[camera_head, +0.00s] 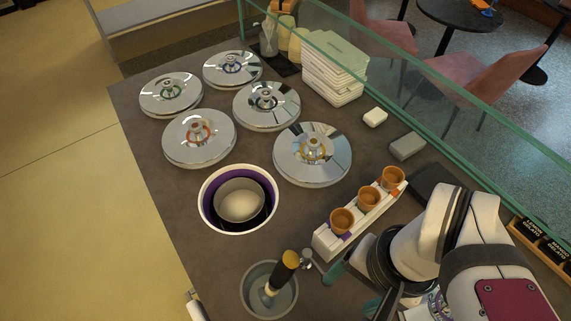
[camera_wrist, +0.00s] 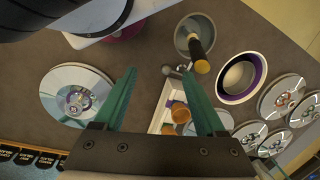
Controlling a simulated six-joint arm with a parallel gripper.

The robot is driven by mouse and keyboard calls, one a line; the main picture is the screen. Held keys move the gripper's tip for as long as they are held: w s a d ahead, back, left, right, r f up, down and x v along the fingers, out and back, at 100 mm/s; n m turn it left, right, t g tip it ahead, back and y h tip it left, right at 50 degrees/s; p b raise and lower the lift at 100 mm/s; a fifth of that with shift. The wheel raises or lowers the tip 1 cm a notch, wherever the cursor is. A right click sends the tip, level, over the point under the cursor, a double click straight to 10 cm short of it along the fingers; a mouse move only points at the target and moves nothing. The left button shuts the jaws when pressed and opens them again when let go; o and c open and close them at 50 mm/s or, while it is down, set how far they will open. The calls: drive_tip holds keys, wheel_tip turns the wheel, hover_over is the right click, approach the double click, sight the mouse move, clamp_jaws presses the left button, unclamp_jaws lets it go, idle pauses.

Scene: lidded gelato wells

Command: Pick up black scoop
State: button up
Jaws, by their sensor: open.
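The black scoop (camera_head: 283,273) stands tilted in a round grey metal well (camera_head: 248,301), its black handle ending in a yellow cap that points up. In the wrist view the black scoop (camera_wrist: 196,48) leans in its well (camera_wrist: 180,31), up and right of centre. My gripper (camera_head: 353,287) is open, to the right of the scoop in the head view. In the wrist view the teal fingers of my gripper (camera_wrist: 160,75) are spread apart and empty, with the scoop beyond the right fingertip. The scoop's lower end is partly hidden inside the well.
A small tap (camera_head: 307,257) stands beside the metal well. A white holder (camera_head: 323,243) with orange-brown cups is close to my gripper. An open tub (camera_head: 204,208) and several lidded wells (camera_head: 199,139) lie farther back. A glass screen (camera_head: 450,137) edges the right side.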

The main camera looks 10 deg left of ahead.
drive_tip(key=n+h, duration=0.2)
drive_tip(key=n, duration=3)
hover_over(282, 274)
wheel_tip(282, 274, down, 4)
drive_tip(key=f, duration=0.1)
drive_tip(key=shift+n, duration=0.3)
drive_tip(key=f, duration=1.5)
drive_tip(key=shift+w, duration=0.3)
clamp_jaws()
